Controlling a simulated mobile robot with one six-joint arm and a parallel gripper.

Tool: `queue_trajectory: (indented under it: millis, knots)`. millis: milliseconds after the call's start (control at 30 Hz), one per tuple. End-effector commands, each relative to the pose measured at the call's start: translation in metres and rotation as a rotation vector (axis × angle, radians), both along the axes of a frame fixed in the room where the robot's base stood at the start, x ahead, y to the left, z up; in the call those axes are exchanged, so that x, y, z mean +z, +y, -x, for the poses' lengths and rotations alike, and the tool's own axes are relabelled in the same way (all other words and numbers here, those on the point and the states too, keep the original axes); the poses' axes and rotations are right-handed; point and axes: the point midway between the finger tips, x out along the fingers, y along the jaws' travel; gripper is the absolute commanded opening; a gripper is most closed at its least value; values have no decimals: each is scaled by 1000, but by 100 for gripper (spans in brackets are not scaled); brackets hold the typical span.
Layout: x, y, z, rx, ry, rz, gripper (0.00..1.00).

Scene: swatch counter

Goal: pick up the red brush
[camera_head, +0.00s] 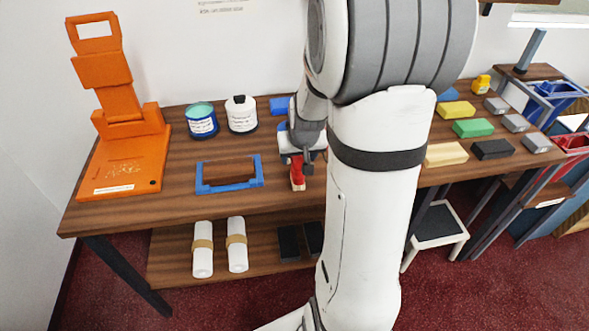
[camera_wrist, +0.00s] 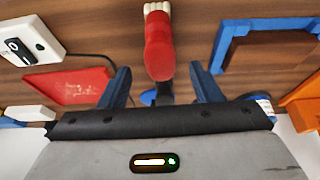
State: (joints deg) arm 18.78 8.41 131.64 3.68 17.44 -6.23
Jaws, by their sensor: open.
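The red brush (camera_head: 298,177) is by the front part of the wooden counter, directly below my gripper (camera_head: 301,157) in the head view. In the wrist view the red brush (camera_wrist: 159,48) has a rounded red body with pale bristles at the top edge. My gripper (camera_wrist: 160,72) is open there, its two blue-grey fingers on either side of the brush's near end, with gaps on both sides. I cannot tell how far the fingertips are above the brush. My arm hides part of the counter in the head view.
A blue frame (camera_head: 229,187) lies left of the brush. Coloured blocks, such as a green one (camera_head: 473,128), lie right. A white switch box (camera_wrist: 28,38) and red sheet (camera_wrist: 72,88) are nearby.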

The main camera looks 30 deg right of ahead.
Motion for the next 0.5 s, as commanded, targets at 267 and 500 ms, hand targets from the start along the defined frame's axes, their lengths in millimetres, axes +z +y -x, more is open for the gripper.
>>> queue_trajectory:
  millis: [267,500]
  knots:
    - [-26,-2,-10,-1,5,-3,58]
    - [-49,-5,-20,-2,3,-2,58]
